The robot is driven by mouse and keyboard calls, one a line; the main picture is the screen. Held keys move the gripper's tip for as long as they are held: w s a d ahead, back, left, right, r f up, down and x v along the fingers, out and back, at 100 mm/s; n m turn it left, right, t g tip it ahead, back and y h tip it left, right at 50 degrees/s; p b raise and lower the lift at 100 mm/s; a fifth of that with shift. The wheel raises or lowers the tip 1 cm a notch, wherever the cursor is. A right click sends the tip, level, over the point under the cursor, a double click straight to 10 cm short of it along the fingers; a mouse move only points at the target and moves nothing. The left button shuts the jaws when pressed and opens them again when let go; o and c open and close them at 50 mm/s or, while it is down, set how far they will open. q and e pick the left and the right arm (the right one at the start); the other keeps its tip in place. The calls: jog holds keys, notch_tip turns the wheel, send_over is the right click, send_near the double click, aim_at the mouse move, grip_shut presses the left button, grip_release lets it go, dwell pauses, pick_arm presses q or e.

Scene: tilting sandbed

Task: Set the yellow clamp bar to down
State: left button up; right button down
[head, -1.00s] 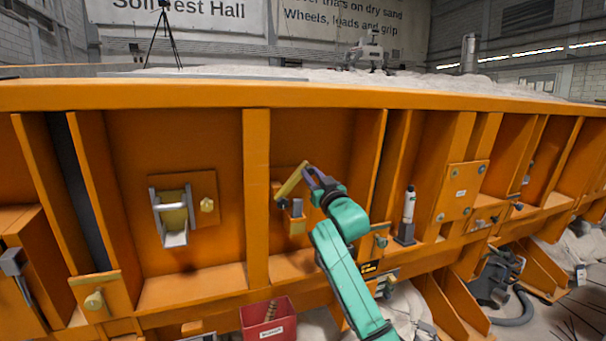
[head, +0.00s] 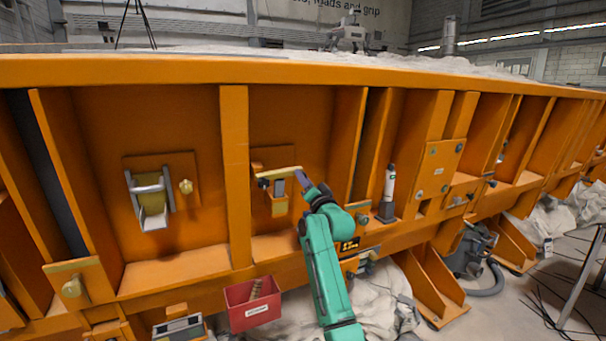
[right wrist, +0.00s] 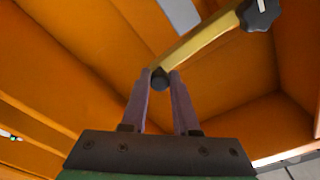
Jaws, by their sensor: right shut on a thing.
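The yellow clamp bar (head: 279,172) is on the orange wall of the sandbed, in the bay right of centre-left. It lies nearly level, its right end slightly higher. Its dark pivot knob (head: 264,183) is at the left end and also shows in the right wrist view (right wrist: 260,13). My right gripper (head: 299,174) is at the bar's free right end. In the right wrist view, my gripper's fingers (right wrist: 161,82) are closed around a dark round grip at the end of the bar (right wrist: 203,43). My left gripper is not in view.
A grey and yellow catch (head: 279,198) sits just below the bar. A silver-handled latch (head: 150,200) and a brass knob (head: 186,187) are in the bay to the left. Upright orange ribs (head: 235,180) flank the bay.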

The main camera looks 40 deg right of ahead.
jog(key=shift+f+m, duration=0.45)
jog(key=shift+m, duration=0.05)
jog(key=shift+w, duration=0.1)
jog(key=c, duration=0.9)
grip_release()
jog(key=shift+c, duration=0.2)
jog(key=b+v, duration=0.3)
jog(key=v, duration=1.1)
jog(key=shift+s+b, duration=0.3)
jog(key=shift+b, duration=0.1)
jog(key=shift+f, duration=0.1)
